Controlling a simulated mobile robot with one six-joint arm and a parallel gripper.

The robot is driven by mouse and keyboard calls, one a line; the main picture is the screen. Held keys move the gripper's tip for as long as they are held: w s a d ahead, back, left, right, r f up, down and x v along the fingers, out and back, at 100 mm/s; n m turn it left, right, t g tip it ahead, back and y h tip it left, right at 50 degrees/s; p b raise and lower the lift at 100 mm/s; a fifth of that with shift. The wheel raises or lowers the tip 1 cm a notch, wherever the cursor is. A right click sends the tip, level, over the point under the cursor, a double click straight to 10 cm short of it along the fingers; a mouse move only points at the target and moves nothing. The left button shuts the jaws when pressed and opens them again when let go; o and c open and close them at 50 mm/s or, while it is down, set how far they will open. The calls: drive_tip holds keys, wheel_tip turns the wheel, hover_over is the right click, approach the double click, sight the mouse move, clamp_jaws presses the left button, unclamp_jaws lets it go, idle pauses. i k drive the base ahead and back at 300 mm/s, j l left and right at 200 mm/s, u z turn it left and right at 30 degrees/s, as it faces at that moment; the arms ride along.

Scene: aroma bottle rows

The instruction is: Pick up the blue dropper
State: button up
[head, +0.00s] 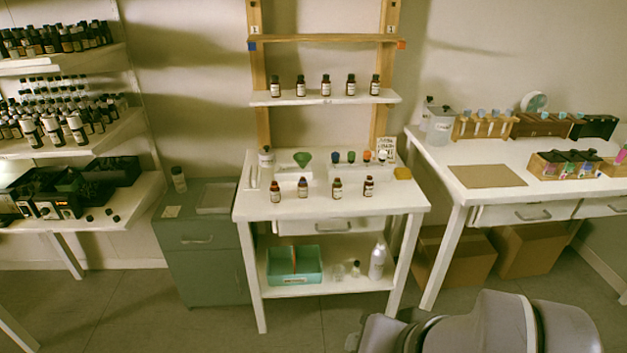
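A row of small droppers with coloured tops stands at the back of the white middle table (300,208). The leftmost one looks blue, and I take it as the blue dropper (335,157). To its right are a green-topped dropper (351,157), an orange-red one (366,156) and a whitish one (382,156). They stand in or behind a pale holder (345,173); their lower parts are too small to make out. My gripper is not in view; only a grey part of my arm shows at the bottom right, well in front of the table.
Several brown bottles (337,188) stand in front of the holder. A green funnel (302,159) is left of the droppers. A shelf (325,98) with more bottles hangs above. A right table (480,200) and grey cabinet (205,260) flank the table. Floor in front is clear.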

sight(335, 155)
drive_tip(key=i+l+u, duration=0.15)
drive_tip(key=i+u, duration=0.3)
drive_tip(key=i, duration=1.7)
